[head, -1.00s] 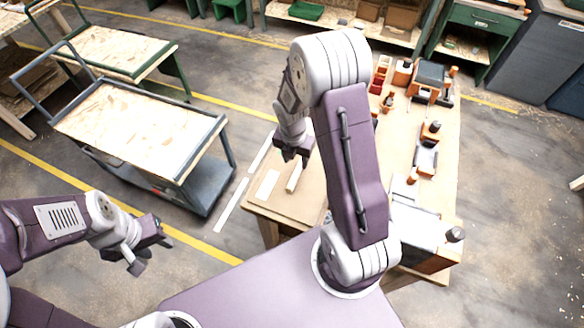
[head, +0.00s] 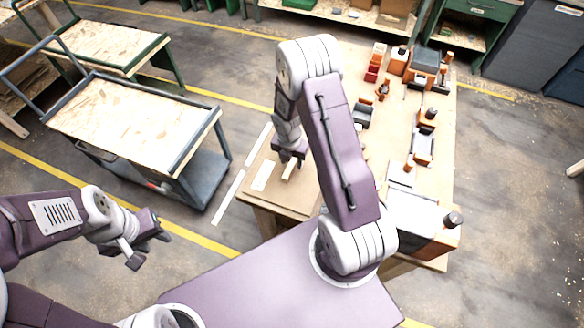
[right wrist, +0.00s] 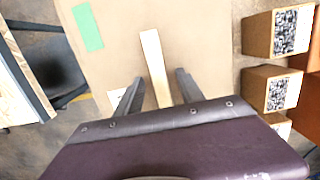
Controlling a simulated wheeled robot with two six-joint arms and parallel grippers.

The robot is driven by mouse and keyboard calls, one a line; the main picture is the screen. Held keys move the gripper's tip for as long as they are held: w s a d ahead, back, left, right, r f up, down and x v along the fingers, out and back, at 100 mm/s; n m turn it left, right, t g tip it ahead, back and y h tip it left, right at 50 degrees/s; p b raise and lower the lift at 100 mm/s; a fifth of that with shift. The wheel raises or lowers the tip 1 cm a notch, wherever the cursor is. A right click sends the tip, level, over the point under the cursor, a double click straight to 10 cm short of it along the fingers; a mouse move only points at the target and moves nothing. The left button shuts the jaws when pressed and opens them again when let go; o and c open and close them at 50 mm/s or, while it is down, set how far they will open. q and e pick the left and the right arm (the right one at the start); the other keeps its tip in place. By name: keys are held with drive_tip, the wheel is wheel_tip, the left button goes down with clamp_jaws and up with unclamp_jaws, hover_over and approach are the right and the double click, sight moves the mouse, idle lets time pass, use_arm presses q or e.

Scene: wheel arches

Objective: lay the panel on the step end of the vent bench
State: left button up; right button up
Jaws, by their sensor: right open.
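A narrow pale wooden strip, perhaps the panel (head: 290,170), lies on the near left end of a tan-topped bench (head: 300,198). I cannot tell for sure that it is the panel or which end is the step end. My right gripper (head: 290,158) is open over the strip. In the right wrist view the strip (right wrist: 154,58) runs between the open fingers of the right gripper (right wrist: 160,88), without visible grip; their height above it is unclear. My left gripper (head: 149,250) is open and empty, away to the left over the floor.
A white rectangle (head: 264,175) lies left of the strip on the bench. Several orange and black items (head: 425,145) crowd the bench's right side. A wood-topped cart (head: 130,118) stands left. Open floor with yellow lines lies between cart and bench.

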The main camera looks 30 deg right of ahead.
drive_tip(key=shift+r, duration=0.1)
clamp_jaws()
idle(1.2)
